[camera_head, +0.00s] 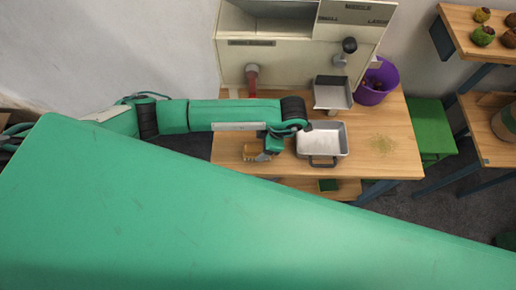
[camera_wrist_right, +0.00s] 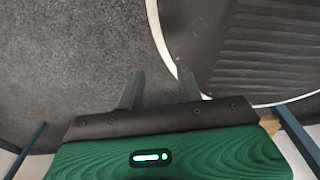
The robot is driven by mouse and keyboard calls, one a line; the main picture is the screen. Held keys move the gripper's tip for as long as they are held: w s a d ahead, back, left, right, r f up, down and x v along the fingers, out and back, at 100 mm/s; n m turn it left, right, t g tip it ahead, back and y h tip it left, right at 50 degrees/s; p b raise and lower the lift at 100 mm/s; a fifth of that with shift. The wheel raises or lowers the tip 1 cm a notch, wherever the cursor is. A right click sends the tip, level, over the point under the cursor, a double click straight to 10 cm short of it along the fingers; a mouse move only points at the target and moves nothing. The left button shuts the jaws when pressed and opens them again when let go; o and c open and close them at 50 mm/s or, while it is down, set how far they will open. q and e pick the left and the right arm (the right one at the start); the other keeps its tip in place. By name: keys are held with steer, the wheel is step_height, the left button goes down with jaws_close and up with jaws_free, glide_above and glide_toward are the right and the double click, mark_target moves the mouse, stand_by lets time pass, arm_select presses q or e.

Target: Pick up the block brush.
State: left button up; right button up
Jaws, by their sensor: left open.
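The block brush (camera_head: 250,150), a small tan-brown block, lies on the left part of the wooden table. My left gripper (camera_head: 262,156) is just right of it, low over the table, with its jaws open. The fingers are small and dark here, and I cannot tell whether they touch the brush. My right gripper (camera_wrist_right: 160,92) shows in the right wrist view with its two dark fingers apart and nothing between them, above a grey floor. The brush is not in that view.
A metal tray (camera_head: 341,143) sits right of the left gripper, below a machine (camera_head: 290,55) with a chute. A purple bucket (camera_head: 388,75) stands at the table's back right. A green stool (camera_head: 425,125) and shelves with chestnut-like items are further right. A large green surface fills the foreground.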

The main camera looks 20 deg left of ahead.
mark_target(259, 147)
arm_select(q)
steer(key=shift+p+x, duration=0.35)
steer(key=shift+x, duration=0.85)
steer(key=shift+a+f, duration=0.15)
steer(key=shift+f, duration=0.2)
arm_select(e)
steer(key=shift+s+r, duration=0.7)
arm_select(q)
steer(key=shift+c, duration=0.2)
steer(key=c, duration=1.1)
arm_select(e)
steer(key=shift+w, duration=0.15)
arm_select(q)
steer(key=shift+r, duration=0.15)
steer(key=shift+r, duration=0.6)
steer(key=shift+r+b, duration=0.95)
steer(key=shift+r, duration=8.3)
arm_select(e)
steer(key=shift+f, duration=0.95)
